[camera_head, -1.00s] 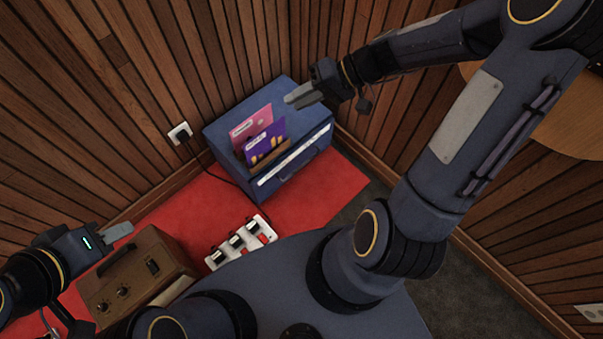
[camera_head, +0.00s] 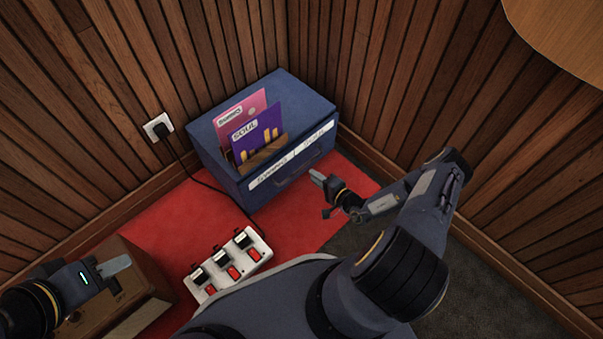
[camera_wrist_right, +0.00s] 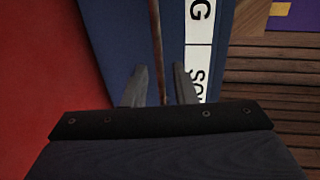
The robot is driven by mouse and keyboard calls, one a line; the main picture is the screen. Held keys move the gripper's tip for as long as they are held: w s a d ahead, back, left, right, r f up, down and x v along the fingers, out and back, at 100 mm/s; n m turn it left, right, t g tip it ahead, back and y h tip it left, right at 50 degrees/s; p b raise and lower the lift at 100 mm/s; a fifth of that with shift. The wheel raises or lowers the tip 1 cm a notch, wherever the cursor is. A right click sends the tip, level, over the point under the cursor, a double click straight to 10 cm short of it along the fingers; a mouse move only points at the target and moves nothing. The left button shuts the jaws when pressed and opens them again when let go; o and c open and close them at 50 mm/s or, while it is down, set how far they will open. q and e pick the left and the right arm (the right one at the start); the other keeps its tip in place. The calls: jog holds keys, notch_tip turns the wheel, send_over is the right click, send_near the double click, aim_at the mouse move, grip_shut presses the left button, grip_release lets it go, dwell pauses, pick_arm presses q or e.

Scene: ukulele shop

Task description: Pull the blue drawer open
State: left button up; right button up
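The blue drawer unit (camera_head: 215,122) stands in the wall corner. Its front (camera_head: 262,195) has white labels along the top and a bar handle (camera_head: 298,174) below them. The front looks flush with the body. My right gripper (camera_head: 316,176) is just in front of the handle's right part. In the right wrist view its fingers (camera_wrist_right: 160,88) are apart, with the thin handle bar (camera_wrist_right: 156,45) between them in the picture; contact cannot be told. My left gripper (camera_head: 118,264) is far off at lower left, above a brown box; its finger gap is not clear.
Pink and purple record sleeves (camera_head: 258,135) stand in the unit's top. A white power strip (camera_head: 228,265) lies on the red mat (camera_head: 160,218), with a cable to the wall socket (camera_head: 157,127). The brown box (camera_head: 130,308) is lower left. Mat before the drawer is largely clear.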

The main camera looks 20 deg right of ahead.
aim_at(301, 168)
jog(key=b+x, duration=0.3)
jog(key=x, duration=0.4)
jog(key=shift+w+a+f, duration=0.1)
jog(key=shift+w+f, duration=0.05)
jog(key=shift+w, duration=0.1)
jog(key=shift+c, duration=0.5)
grip_shut()
